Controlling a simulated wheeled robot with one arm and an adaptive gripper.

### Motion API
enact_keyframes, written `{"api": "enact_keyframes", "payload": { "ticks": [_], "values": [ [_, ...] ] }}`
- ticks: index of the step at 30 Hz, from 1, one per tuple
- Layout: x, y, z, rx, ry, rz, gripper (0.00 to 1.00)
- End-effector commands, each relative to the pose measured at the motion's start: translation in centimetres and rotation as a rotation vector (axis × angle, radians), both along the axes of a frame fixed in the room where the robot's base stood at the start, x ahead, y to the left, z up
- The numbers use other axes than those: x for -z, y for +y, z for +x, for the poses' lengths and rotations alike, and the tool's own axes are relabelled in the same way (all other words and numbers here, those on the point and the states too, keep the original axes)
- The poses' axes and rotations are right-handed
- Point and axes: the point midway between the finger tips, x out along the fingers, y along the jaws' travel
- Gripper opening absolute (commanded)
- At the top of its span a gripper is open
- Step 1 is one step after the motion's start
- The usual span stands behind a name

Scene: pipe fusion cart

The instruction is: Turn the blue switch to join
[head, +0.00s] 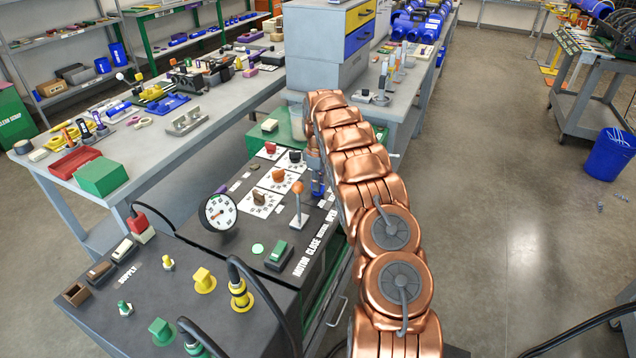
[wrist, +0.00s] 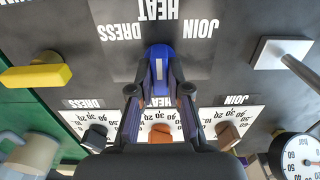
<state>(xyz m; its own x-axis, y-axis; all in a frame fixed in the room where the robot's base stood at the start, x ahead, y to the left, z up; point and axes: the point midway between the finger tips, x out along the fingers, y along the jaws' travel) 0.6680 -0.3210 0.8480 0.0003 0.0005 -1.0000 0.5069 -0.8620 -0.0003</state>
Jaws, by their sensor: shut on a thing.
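The blue switch (wrist: 158,66) is in the upper middle of the wrist view, on a dark panel. Its white line points up in the picture, toward the HEAT label (wrist: 158,10). The JOIN label (wrist: 201,28) is to the right of HEAT and the DRESS label (wrist: 122,32) to the left, all upside down there. My gripper (wrist: 160,93) has one finger on each side of the switch and is shut on it. The fingers partly cover its near end. In the head view my copper arm hides most of the switch area.
A yellow lever (wrist: 36,76) and a grey lever (wrist: 284,54) flank the switch. Black (wrist: 95,138), orange (wrist: 160,134) and brown (wrist: 228,134) knobs on white dials sit close below. In the head view a round gauge (head: 219,212) and an orange-tipped lever (head: 298,188) stand on the cart.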

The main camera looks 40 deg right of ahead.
Motion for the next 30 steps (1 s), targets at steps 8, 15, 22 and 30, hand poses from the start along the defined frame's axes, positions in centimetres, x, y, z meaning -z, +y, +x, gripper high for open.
{"api": "enact_keyframes", "payload": {
  "ticks": [8, 15, 22, 30],
  "values": [
    [0.04, 0.06, 0.01, 0.007, 0.001, 0.001, 0.0],
    [0.22, 0.13, 0.1, 0.083, -0.001, 0.0, 0.0],
    [0.33, 0.17, 0.12, 0.252, -0.001, 0.0, 0.0],
    [0.23, 0.14, 0.16, 0.498, -0.002, -0.001, 0.0]
  ]
}}
